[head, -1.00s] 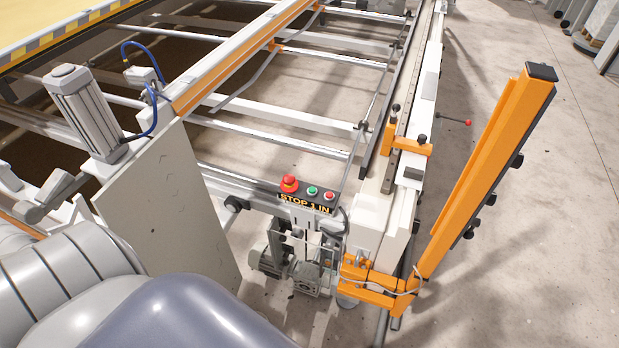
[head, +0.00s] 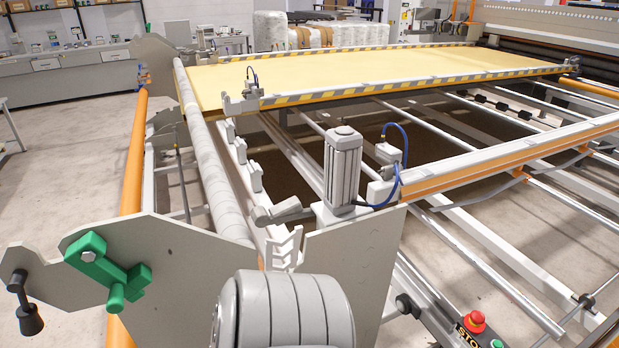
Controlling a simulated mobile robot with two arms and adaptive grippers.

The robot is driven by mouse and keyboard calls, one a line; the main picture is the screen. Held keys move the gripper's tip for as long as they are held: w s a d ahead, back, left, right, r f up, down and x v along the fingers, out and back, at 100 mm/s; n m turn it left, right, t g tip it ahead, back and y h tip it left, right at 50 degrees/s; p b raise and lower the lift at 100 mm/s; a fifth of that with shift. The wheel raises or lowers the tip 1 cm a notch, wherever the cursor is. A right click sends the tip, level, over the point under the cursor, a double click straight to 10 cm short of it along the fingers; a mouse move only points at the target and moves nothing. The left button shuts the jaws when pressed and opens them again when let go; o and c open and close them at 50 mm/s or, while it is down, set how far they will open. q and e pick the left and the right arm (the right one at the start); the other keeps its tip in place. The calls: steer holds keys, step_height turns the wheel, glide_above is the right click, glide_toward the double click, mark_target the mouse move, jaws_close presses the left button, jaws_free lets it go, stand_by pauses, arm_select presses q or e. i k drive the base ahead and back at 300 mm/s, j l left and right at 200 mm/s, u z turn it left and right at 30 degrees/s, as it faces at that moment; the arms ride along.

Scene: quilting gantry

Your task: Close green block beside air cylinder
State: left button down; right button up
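The green block (head: 92,262) sits on the outer face of a grey side plate (head: 180,275) at the lower left of the head view. A green pin with a round end (head: 128,287) sticks out beside it. The grey air cylinder (head: 342,168) stands upright right of the block, behind the plates, with blue hoses at its right. Neither of my grippers shows.
A black ball-ended lever (head: 30,318) hangs at the far left. A long fabric-wrapped roller (head: 215,160) and an orange tube (head: 133,150) run back from the plate. A red stop button (head: 474,321) is at the lower right. Open floor lies left of the frame.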

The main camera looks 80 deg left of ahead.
mark_target(86, 254)
steer(key=l+u, duration=0.2)
steer(key=u, duration=2.95)
steer(key=k+j+u, duration=0.3)
steer(key=k, duration=0.1)
